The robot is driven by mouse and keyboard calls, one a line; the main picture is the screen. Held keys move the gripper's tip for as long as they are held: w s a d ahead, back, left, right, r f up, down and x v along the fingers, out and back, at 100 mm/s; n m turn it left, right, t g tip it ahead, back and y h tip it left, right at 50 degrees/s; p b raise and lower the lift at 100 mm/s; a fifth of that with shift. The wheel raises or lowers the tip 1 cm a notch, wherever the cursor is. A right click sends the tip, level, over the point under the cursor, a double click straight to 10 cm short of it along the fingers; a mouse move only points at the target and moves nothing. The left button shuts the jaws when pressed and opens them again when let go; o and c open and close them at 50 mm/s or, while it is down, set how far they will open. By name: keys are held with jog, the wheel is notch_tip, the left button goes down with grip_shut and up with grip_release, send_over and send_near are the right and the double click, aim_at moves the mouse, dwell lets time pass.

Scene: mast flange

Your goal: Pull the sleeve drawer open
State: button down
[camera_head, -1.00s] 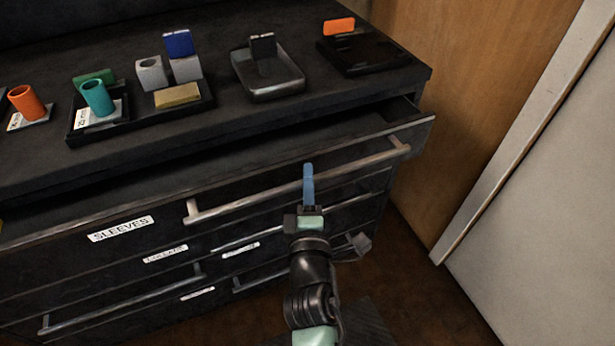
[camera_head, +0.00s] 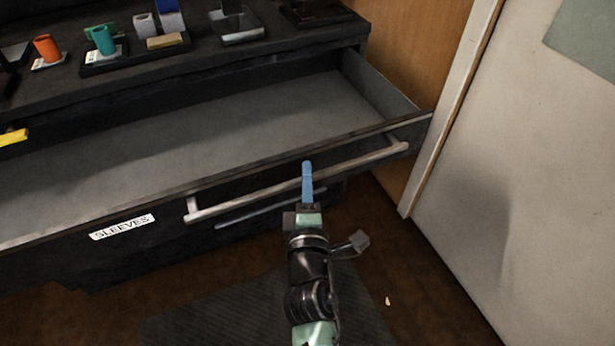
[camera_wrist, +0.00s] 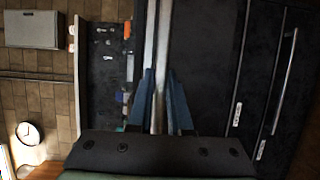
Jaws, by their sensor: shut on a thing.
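The sleeve drawer (camera_head: 230,110) is far out of the dark cabinet, and its grey floor shows wide in the head view. Its front carries a white SLEEVES label (camera_head: 122,227) and a long metal bar handle (camera_head: 300,184). My gripper (camera_head: 307,180) is at the handle, right of its middle. In the wrist view my two blue fingers (camera_wrist: 160,100) lie on either side of the handle bar (camera_wrist: 161,60), shut on it. The part of the drawer nearest the left edge is cut off in the head view.
A yellow object (camera_head: 13,137) shows at the left edge. A pale panel (camera_head: 500,190) stands right, near the drawer's right corner. Brown floor lies below.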

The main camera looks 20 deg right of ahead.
jog(key=shift+s, duration=0.2)
jog(key=c, duration=0.8)
grip_release()
jog(key=shift+c, duration=0.2)
jog(key=b+v, duration=0.2)
jog(key=v, duration=1)
jog(key=shift+s, duration=0.4)
jog(key=shift+a, duration=0.1)
